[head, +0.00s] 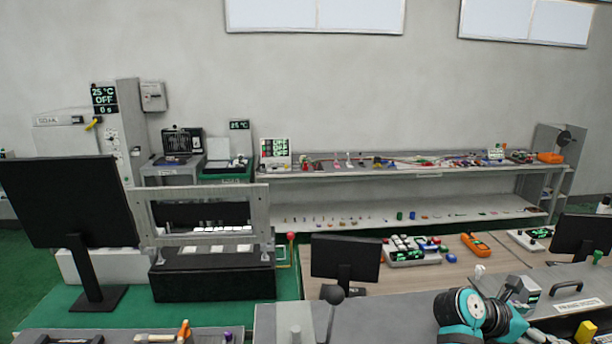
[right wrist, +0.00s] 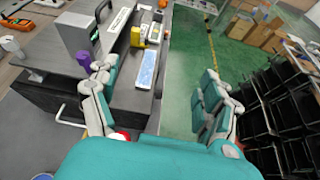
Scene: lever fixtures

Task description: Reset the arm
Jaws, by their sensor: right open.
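My right gripper (right wrist: 160,112) is open and empty in the right wrist view, its two teal and grey fingers spread wide. Between and beyond them are the edge of a grey bench and the green floor. In the head view my teal and grey right arm (head: 480,318) is folded at the bottom right, in front of the bench; its fingertips cannot be made out there. My left gripper is not in view. A lever with a black round knob (head: 333,294) stands at the bottom middle, and a red-ball lever (head: 291,237) stands left of it.
In the right wrist view the bench (right wrist: 128,92) bears a blue-and-white flat item (right wrist: 147,69), a yellow item (right wrist: 137,37) and a purple cylinder (right wrist: 84,60). Black bins (right wrist: 285,110) line the right. The green floor (right wrist: 195,60) between is clear. A black monitor (head: 68,203) stands at left.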

